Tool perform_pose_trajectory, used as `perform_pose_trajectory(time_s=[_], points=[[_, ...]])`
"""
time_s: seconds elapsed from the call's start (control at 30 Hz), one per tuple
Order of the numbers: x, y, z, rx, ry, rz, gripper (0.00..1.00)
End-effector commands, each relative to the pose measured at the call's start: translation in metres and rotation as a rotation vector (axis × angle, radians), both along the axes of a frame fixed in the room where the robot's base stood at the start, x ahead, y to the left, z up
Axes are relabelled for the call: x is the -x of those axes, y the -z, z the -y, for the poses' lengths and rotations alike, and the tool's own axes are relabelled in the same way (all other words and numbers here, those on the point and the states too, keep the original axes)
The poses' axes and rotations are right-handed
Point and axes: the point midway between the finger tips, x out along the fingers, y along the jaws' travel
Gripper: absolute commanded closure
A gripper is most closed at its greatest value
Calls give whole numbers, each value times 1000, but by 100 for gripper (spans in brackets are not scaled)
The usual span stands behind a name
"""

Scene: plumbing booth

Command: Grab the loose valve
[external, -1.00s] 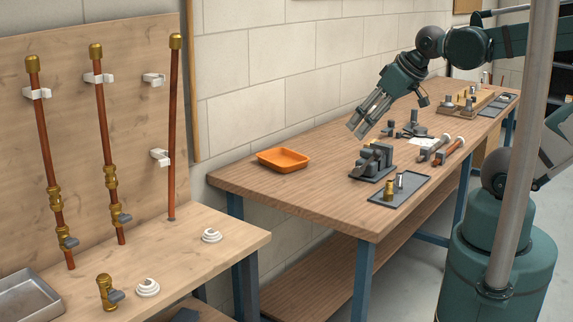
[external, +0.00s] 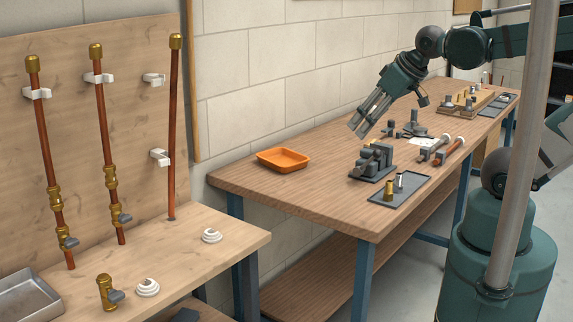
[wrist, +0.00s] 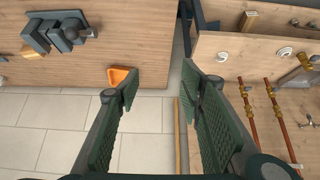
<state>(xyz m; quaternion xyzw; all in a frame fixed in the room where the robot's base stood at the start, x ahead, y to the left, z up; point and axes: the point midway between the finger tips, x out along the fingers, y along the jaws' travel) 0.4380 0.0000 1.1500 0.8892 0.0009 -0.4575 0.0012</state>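The loose valve (external: 107,292) is a brass body with a grey handle. It stands upright on the left wooden bench, near the front, in the external view. My gripper (external: 361,128) is raised over the long workbench, far to the right of the valve, pointing down and left. In the wrist view my gripper (wrist: 160,88) is open, with its two green pads wide apart and nothing between them.
An orange tray (external: 283,159) and a grey vise (external: 372,162) are on the long workbench (external: 300,197). Copper pipes (external: 106,150) with brass valves stand against the board. White rings (external: 148,288) and a metal tray (external: 28,297) are near the valve. A gap separates the benches.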

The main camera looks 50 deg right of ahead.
Motion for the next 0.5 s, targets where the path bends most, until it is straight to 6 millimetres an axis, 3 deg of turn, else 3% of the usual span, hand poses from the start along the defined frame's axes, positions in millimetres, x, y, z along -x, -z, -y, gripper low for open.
perform_pose_trajectory(time_s=[0.27, 0.5], points=[[-14, -11, -9, 33, -69, -15, 62], [-42, -28, -29, 104, -216, -45, 62]])
